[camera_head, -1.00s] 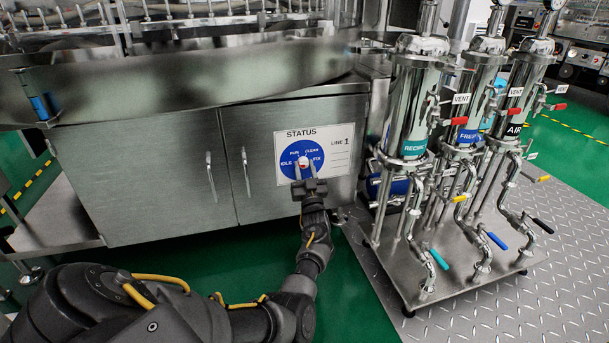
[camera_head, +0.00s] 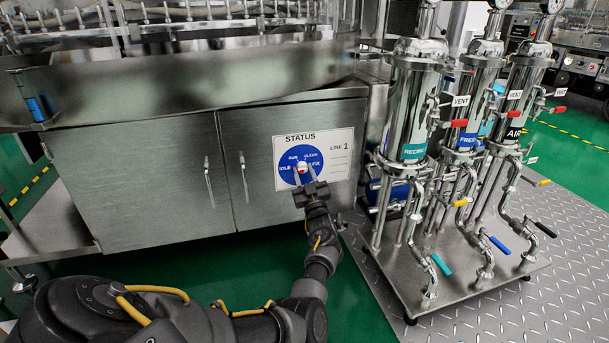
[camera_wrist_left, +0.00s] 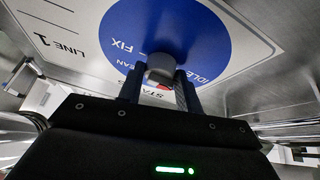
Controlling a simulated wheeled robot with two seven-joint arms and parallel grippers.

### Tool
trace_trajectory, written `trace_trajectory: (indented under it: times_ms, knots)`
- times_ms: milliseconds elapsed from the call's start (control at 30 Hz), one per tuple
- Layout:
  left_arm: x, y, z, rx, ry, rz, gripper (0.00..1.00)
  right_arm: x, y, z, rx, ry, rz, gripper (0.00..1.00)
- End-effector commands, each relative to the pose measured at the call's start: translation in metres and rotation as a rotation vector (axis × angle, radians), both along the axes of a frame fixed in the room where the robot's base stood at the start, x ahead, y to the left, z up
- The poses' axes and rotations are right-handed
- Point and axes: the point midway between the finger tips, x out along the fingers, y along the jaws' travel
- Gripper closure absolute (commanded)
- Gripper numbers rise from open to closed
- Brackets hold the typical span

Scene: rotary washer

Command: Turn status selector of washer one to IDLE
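My left gripper (camera_head: 304,173) is at the disc, with one finger on each side of the knob. In the left wrist view the knob (camera_wrist_left: 160,67) lies between the two parted fingers (camera_wrist_left: 158,85); firm contact cannot be made out. The knob's exact pointing is too small to read. My right gripper is not in view.
Green floor (camera_head: 240,265) is open below the cabinet.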

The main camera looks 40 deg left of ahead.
Motion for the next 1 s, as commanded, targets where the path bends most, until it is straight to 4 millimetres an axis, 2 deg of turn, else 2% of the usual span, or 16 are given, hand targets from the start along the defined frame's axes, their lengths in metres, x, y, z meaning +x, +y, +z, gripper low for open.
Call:
trace_trajectory:
  times_ms: [33, 133, 467, 667, 1000]
  knots:
    - [0.000, 0.000, 0.000, 0.000, 0.000, 0.001, 0.59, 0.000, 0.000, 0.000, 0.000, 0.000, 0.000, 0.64]
    - [0.000, 0.000, 0.000, 0.000, 0.001, 0.000, 0.46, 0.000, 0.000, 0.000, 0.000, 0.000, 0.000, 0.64]
    - [-0.001, -0.002, -0.001, 0.000, 0.002, -0.001, 0.45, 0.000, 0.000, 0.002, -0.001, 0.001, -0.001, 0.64]
    - [-0.014, -0.023, -0.010, -0.001, 0.004, -0.002, 0.45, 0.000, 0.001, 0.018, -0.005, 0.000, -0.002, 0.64]
    - [-0.045, -0.070, -0.041, -0.001, 0.003, -0.001, 0.45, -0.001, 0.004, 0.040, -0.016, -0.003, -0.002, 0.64]
